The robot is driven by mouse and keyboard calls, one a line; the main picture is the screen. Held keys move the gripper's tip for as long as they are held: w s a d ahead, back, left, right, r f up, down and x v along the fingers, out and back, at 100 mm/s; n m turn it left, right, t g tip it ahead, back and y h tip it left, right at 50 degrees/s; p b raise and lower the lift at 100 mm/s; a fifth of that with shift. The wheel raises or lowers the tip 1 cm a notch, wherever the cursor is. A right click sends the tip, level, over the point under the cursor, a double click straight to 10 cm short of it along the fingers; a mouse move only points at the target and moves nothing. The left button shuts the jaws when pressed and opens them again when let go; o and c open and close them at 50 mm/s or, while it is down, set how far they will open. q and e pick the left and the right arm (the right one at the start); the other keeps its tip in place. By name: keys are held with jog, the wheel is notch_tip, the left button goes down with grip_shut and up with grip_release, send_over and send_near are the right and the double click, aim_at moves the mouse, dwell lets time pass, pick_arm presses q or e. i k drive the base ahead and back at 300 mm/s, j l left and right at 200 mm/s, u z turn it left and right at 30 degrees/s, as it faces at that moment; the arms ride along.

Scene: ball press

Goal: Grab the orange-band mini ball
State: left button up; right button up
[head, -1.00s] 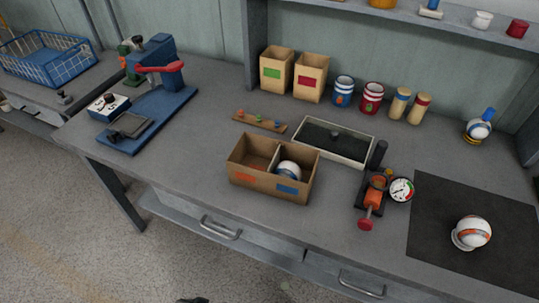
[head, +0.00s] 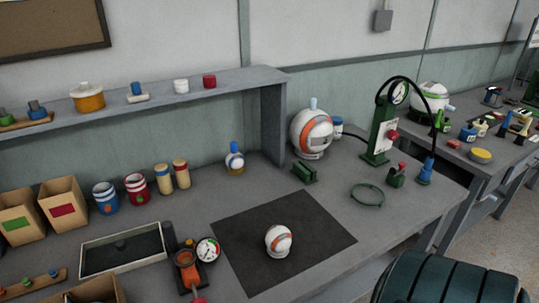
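The orange-band mini ball (head: 279,240) is white with an orange band. A much larger white ball with an orange band (head: 312,132) stands at the back of the bench, right of the shelf's end post. Neither of my grippers shows in the head view.
An orange hand pump with a gauge (head: 208,249) stands left of the mat. A shallow tray (head: 122,250) lies further left. A green press (head: 383,135), a green ring (head: 368,195) and a small green block (head: 304,172) are to the right. The mat around the ball is clear.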

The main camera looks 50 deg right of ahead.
aim_at(278, 238)
jog(key=k+j, duration=0.7)
jog(key=k, duration=0.2)
jog(key=z, duration=1.9)
